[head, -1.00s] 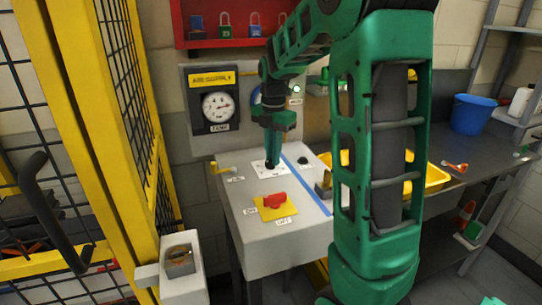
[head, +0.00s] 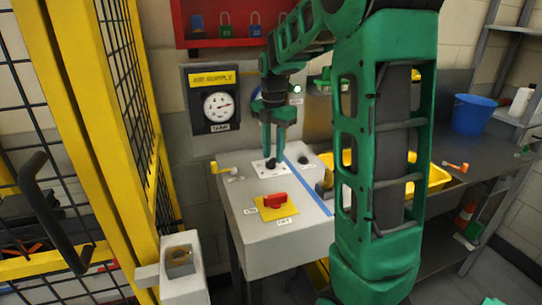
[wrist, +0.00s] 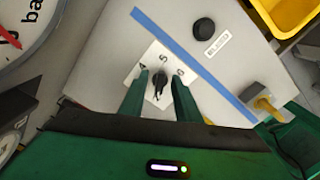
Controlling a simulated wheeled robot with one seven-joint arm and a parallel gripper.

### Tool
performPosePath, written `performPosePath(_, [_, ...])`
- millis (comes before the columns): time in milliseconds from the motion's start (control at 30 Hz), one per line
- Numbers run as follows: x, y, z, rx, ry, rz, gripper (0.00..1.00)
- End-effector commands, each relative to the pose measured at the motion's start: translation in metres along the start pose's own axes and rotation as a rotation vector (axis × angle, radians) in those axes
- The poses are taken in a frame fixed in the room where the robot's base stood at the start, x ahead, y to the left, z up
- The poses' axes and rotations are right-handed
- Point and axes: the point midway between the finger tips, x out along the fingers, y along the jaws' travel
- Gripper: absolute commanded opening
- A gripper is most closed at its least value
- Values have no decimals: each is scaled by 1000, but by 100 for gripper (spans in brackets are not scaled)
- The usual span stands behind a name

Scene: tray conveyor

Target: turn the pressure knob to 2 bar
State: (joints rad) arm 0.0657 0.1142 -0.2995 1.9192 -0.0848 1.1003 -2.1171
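The black pressure knob (head: 270,164) sits on a white scale plate on top of the grey console. In the wrist view the knob (wrist: 160,84) has small marks around it on the plate (wrist: 163,56); I cannot read its setting surely. My gripper (head: 275,157) points down over the knob. In the wrist view its fingers (wrist: 160,92) stand apart, one on each side of the knob, with a gap showing on both sides. A blue-rimmed gauge (head: 256,97) is mostly hidden behind my arm. In the wrist view a large gauge (wrist: 18,28) marked "bar" is cut off, with a red needle.
The TANK gauge (head: 218,106) hangs on the wall panel. A red switch (head: 275,200) on a yellow plate, a yellow-handled valve (head: 224,168) and a black button (head: 303,160) are nearby on the console. A yellow bin (head: 437,178) stands right, a yellow fence post (head: 105,150) left.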

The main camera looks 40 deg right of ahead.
Motion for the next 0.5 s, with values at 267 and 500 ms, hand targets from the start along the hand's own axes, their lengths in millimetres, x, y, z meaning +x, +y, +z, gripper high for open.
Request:
performPosePath(267, [-52,1,0,0,-1,3,30])
performPosePath(500, [-85,1,0,-1,0,0,30])
